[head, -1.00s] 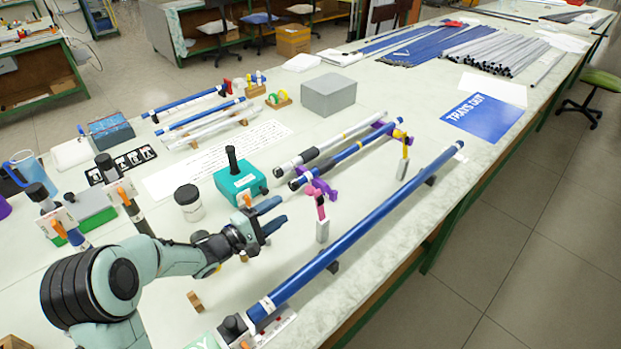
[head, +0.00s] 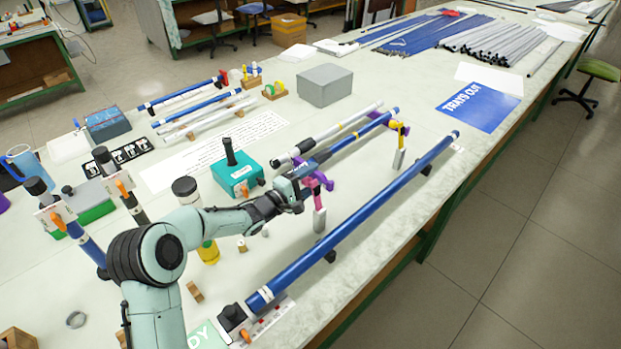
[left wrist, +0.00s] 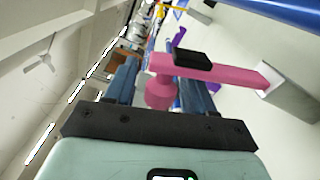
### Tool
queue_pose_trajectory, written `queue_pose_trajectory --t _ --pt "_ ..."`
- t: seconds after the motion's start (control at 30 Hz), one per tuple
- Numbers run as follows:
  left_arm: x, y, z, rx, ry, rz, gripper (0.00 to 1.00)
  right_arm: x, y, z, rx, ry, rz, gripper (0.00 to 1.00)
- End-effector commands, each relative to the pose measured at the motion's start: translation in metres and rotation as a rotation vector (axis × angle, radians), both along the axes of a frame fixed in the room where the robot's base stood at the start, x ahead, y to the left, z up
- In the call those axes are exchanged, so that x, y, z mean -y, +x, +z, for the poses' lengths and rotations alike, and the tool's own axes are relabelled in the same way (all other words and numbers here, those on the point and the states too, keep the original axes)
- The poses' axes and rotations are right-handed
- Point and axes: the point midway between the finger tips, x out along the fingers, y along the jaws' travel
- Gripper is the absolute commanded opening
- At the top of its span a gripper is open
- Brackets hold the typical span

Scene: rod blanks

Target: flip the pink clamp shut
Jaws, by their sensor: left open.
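The pink clamp (head: 318,201) stands at the near end of the short blue rod (head: 345,143), on a purple base (head: 322,182). Its pink arm ends in a silver-grey block that hangs out toward the long blue rod, away from the short rod. My left gripper (head: 304,184) is open right at the clamp. In the left wrist view the pink arm (left wrist: 225,73), with a black pad, crosses in front of the blue fingers (left wrist: 160,92), and its rounded pink end shows between them. I cannot tell whether they touch. My right gripper is not in view.
A yellow clamp (head: 401,136) stands at the rod's far end. A long blue rod (head: 360,215) lies to the right along the table edge. A teal box with a black post (head: 236,175) and a dark-lidded yellow bottle (head: 208,251) are left, close to my arm.

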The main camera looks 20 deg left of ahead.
Motion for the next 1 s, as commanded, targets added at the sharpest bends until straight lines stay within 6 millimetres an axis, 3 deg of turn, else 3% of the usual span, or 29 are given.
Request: queue_pose_trajectory --t 0.17,0.33,0.67,1.0 --pt "0.000 0.000 0.000 0.000 0.000 0.000 0.54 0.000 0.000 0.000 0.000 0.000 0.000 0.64" --pt "0.000 0.000 0.000 0.000 0.000 0.000 0.02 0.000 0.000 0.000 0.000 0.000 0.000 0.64" --pt "0.002 -0.001 0.001 0.010 0.023 -0.001 0.00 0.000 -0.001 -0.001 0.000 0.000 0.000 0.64" --pt "0.018 -0.008 0.009 0.085 0.202 -0.002 0.00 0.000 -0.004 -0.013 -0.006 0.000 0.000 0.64"
